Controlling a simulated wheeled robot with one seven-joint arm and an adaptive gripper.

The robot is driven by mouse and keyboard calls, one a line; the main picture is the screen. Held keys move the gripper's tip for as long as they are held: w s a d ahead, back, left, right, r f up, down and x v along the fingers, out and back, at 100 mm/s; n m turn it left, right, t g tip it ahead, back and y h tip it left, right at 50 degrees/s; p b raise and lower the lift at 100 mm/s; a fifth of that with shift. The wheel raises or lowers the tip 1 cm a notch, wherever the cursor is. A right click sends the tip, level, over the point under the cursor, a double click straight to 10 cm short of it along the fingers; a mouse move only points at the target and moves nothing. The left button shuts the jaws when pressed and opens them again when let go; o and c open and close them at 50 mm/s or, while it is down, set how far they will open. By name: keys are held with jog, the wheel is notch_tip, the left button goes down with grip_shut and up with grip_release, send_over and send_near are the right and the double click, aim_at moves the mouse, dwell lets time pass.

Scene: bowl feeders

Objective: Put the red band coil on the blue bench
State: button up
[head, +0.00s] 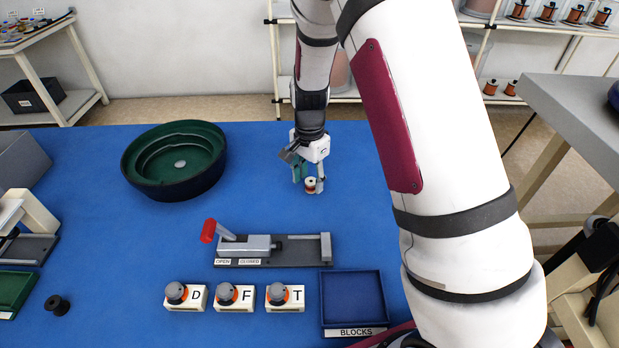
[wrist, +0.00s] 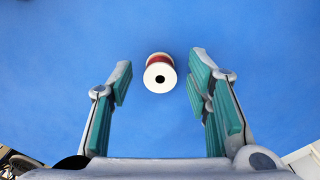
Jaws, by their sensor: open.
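The red band coil (head: 311,186) is a small spool with pale flanges and a red band. It stands on the blue bench (head: 250,185), right of the green bowl. In the wrist view the coil (wrist: 159,74) shows its pale round end with a dark hole. My gripper (head: 308,180) is at the coil, pointing down. In the wrist view my gripper (wrist: 160,78) is open, with the coil between the lines of its teal-padded fingers. Blue gaps show on both sides, so neither finger touches it there.
A green bowl feeder (head: 172,160) stands left of my gripper. A clamp with a red handle (head: 208,231), knobs marked D, F and T (head: 235,296), and a BLOCKS tray (head: 353,299) are nearer. A black spool (head: 57,305) lies front left. Bench around the coil is clear.

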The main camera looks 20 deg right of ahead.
aim_at(310, 183)
notch_tip(310, 183, up, 12)
jog(key=shift+p, duration=0.45)
jog(key=s+r+n+t+y, duration=0.1)
jog(key=s+r+n, duration=0.5)
jog(key=s+r, duration=0.85)
jog(key=s+f+n+t+h, duration=0.1)
jog(key=s+n, duration=0.5)
jog(key=s, duration=1.2)
jog(key=shift+d+n+t, duration=0.15)
jog(key=shift+n+t, duration=0.15)
jog(key=shift+t, duration=0.1)
notch_tip(310, 183, up, 7)
jog(key=t+p, duration=0.1)
jog(key=p, duration=0.4)
jog(key=shift+f, duration=0.1)
